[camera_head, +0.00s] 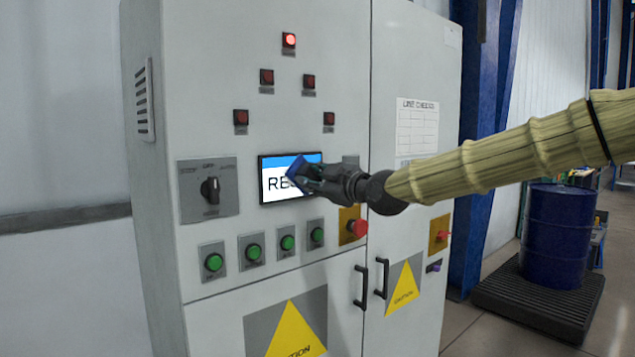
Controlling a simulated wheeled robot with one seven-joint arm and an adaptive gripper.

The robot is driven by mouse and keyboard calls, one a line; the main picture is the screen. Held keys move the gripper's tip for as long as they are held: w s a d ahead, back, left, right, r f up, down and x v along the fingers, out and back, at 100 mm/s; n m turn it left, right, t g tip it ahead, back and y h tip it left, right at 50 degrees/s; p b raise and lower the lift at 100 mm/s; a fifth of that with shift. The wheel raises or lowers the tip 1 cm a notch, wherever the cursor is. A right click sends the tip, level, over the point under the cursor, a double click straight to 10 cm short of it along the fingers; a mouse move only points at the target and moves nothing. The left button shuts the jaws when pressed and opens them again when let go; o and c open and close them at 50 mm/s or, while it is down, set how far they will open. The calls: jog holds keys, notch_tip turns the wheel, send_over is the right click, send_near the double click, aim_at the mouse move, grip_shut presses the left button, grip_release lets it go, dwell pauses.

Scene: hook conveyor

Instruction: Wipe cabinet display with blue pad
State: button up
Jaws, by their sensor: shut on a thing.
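The cabinet display (274,184) is a small dark-framed screen on the grey cabinet's left door. My gripper (303,174) reaches in from the right and is shut on the blue pad (297,168). The pad is in front of the right half of the display, tilted. I cannot tell whether it touches the screen. The gripper and pad hide the display's right side and lower right corner.
A rotary switch (210,190) is left of the display. Green buttons (254,252) line the panel below, with a red emergency button (358,228) at lower right. Door handles (361,287) stick out below. A blue drum (556,235) stands on a dark pallet at right.

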jog(key=shift+s+a+b, duration=0.5)
jog(key=shift+s+a, duration=0.1)
jog(key=shift+a, duration=0.25)
jog(key=shift+s+a+b, duration=0.45)
jog(key=shift+s+a, duration=0.15)
jog(key=shift+a, duration=0.2)
jog(key=shift+s+a+b, duration=0.5)
jog(key=shift+s+a, duration=0.1)
jog(key=shift+a, duration=0.25)
jog(key=shift+d, duration=0.1)
jog(key=shift+b+v, duration=0.85)
jog(key=shift+v, duration=2.15)
jog(key=b+v, duration=0.1)
jog(key=v, duration=0.2)
jog(key=shift+w, duration=0.1)
jog(key=x, duration=0.6)
jog(key=shift+w+a, duration=0.3)
